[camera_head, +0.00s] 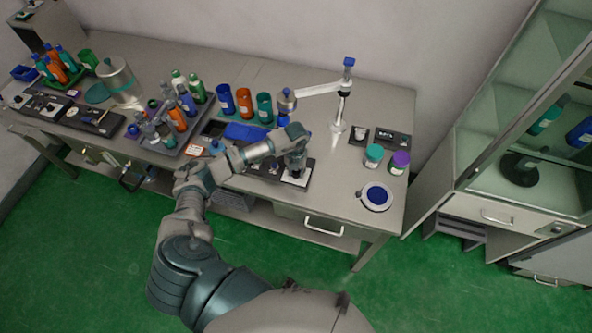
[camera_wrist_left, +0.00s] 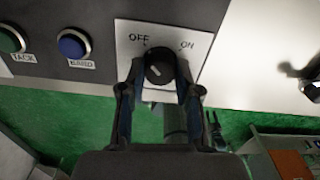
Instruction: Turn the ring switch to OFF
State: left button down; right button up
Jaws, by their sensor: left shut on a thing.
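The ring switch (camera_wrist_left: 160,67) is a round black knob on a white plate (camera_wrist_left: 205,45) marked OFF at upper left and ON at upper right. A small pale mark shows on the knob's face, but I cannot tell which label it points to. My left gripper (camera_wrist_left: 161,72) is shut on the knob, one finger on each side. In the head view my left gripper (camera_head: 296,163) is over the right end of the dark control box (camera_head: 262,168) at the table's front edge, and it hides the knob. My right gripper is not in view.
A green TACK button (camera_wrist_left: 10,40) and a blue BAND button (camera_wrist_left: 73,44) sit left of the switch. Bottles and cups stand behind my left arm. A stand with a jointed arm (camera_head: 339,110) rises behind the box. A round blue-centred dish (camera_head: 376,196) lies to the right.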

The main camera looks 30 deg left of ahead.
pick_arm(q)
jog(key=shift+w+a+r, duration=0.1)
jog(key=shift+w+r, duration=0.1)
jog(key=shift+w, duration=0.05)
jog(key=c, duration=1)
grip_release()
jog(key=shift+o, duration=0.9)
jog(key=shift+f, duration=0.15)
jog(key=shift+s, duration=0.1)
notch_tip(320, 180, up, 12)
jog(key=shift+f, duration=0.1)
